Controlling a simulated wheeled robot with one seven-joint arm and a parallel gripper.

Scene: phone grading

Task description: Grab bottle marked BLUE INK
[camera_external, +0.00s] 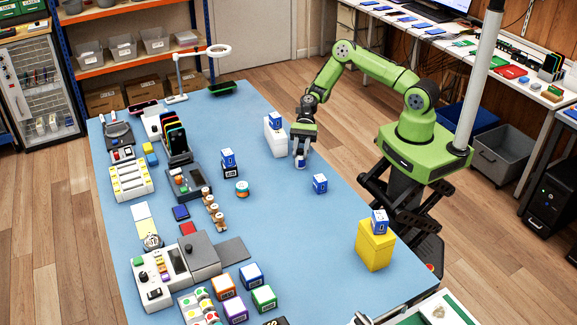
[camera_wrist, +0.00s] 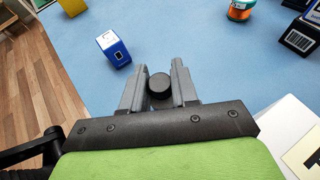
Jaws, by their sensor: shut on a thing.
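My gripper (camera_external: 300,155) is low over the blue table (camera_external: 290,215) and shut on a small bottle. In the wrist view my gripper's two grey fingers (camera_wrist: 159,90) stand on either side of the bottle's round black cap (camera_wrist: 160,86). In the external view the bottle (camera_external: 300,163) shows as a small blue and white patch under the fingers. Its label cannot be read, and I cannot tell whether it touches the table.
A small blue-white box (camera_external: 320,183) stands on the table nearby, also seen in the wrist view (camera_wrist: 113,47). Similar boxes sit on a white block (camera_external: 275,143), a black box (camera_external: 232,171) and a yellow block (camera_external: 375,248).

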